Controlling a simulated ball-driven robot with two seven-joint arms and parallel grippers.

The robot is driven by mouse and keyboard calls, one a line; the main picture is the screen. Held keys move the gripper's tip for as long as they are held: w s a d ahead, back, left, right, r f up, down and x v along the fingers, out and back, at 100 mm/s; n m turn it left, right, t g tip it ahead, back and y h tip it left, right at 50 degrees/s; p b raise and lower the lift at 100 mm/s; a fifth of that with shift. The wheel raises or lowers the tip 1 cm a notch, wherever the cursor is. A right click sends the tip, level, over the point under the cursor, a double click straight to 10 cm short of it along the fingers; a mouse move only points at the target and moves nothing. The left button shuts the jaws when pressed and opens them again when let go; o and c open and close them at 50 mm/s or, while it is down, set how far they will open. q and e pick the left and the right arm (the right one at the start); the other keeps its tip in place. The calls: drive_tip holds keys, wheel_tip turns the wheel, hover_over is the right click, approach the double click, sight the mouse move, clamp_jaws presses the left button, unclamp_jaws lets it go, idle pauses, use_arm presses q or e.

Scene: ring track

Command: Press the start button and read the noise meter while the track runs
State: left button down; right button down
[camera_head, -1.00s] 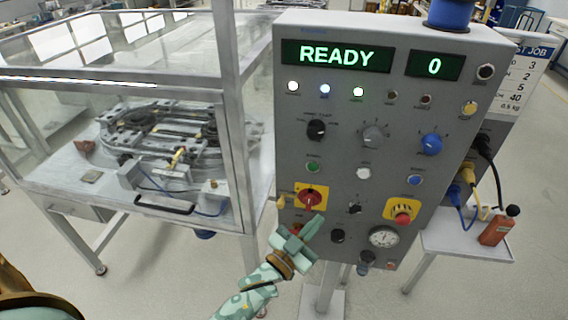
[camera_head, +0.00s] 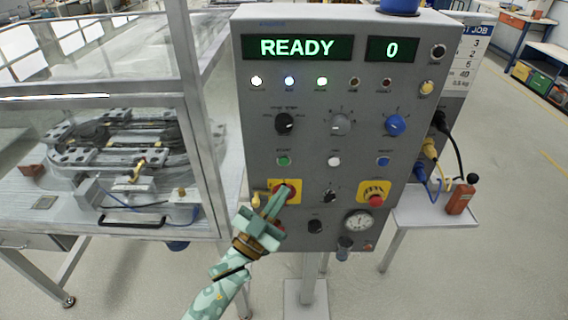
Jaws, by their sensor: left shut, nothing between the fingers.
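The grey control panel (camera_head: 262,105) faces me, its green displays reading READY (camera_head: 297,47) and 0 (camera_head: 391,49). The green start button (camera_head: 283,160), labelled START, sits at the left, below the dark selector knob. My left gripper (camera_head: 277,203) is shut and empty. Its tip overlaps the red rotary switch on its yellow plate (camera_head: 292,187), just below the start button; I cannot tell if it touches. A red-orange handheld device with a black ball top, likely the noise meter (camera_head: 459,199), stands on the side shelf; its readout is not visible. My right gripper is not in view.
A red emergency button (camera_head: 376,200) and a round dial gauge (camera_head: 358,221) are at the panel's lower right. Cables (camera_head: 432,165) hang at its right side above the small shelf (camera_head: 425,212). The clear-walled enclosure (camera_head: 95,227) with the track (camera_head: 120,140) stands at left.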

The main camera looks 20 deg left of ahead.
sight(284, 161)
use_arm(q)
drive_tip(key=w+b, duration=0.1)
drive_tip(key=w, duration=0.1)
drive_tip(key=w+a, duration=0.1)
drive_tip(key=w, duration=0.1)
drive_tip(key=w+a+b, duration=0.1)
drive_tip(key=w, duration=0.1)
drive_tip(key=shift+w+b, duration=0.3)
drive_tip(key=shift+w, duration=0.05)
idle(1.4)
drive_tip(key=shift+w, duration=0.15)
drive_tip(key=shift+w+a, duration=0.1)
drive_tip(key=shift+w, duration=0.15)
